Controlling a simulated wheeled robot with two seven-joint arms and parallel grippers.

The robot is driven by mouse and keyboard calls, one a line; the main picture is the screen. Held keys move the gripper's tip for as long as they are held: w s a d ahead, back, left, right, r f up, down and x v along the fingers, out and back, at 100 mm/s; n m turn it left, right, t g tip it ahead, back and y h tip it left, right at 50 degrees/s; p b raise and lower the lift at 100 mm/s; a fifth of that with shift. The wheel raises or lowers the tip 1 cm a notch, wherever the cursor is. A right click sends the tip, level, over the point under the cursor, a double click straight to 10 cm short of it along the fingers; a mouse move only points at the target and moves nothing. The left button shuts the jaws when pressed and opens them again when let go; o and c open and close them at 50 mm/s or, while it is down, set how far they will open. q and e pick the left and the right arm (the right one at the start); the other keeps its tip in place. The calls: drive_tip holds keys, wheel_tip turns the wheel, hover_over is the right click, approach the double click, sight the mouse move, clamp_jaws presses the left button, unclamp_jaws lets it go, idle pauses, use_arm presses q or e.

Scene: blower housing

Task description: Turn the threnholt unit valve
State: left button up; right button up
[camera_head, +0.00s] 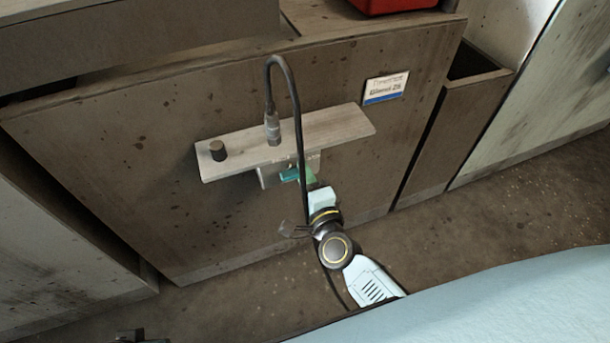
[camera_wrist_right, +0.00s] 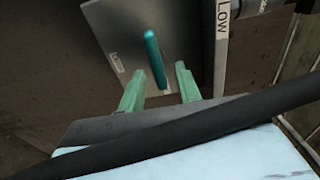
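The valve has a teal lever handle (camera_wrist_right: 155,62) on a grey plate (camera_wrist_right: 190,45) with a small label. In the head view the handle (camera_head: 289,175) shows below a light shelf, partly behind my right gripper. My right gripper (camera_head: 308,176) reaches up to it from below. In the right wrist view its two green fingers (camera_wrist_right: 159,72) are apart, with the lower part of the handle between them. Whether they touch it, I cannot tell. My left gripper is not clearly seen; only a small dark part shows at the bottom left edge of the head view.
A light shelf (camera_head: 340,126) carries a black knob (camera_head: 218,150) and a fitting (camera_head: 272,128). A dark hose (camera_head: 297,100) loops from the fitting and hangs by my right arm; a black hose (camera_wrist_right: 230,118) crosses the wrist view. A sign (camera_head: 386,87) is on the brown panel.

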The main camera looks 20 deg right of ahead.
drive_tip(key=shift+s, duration=0.1)
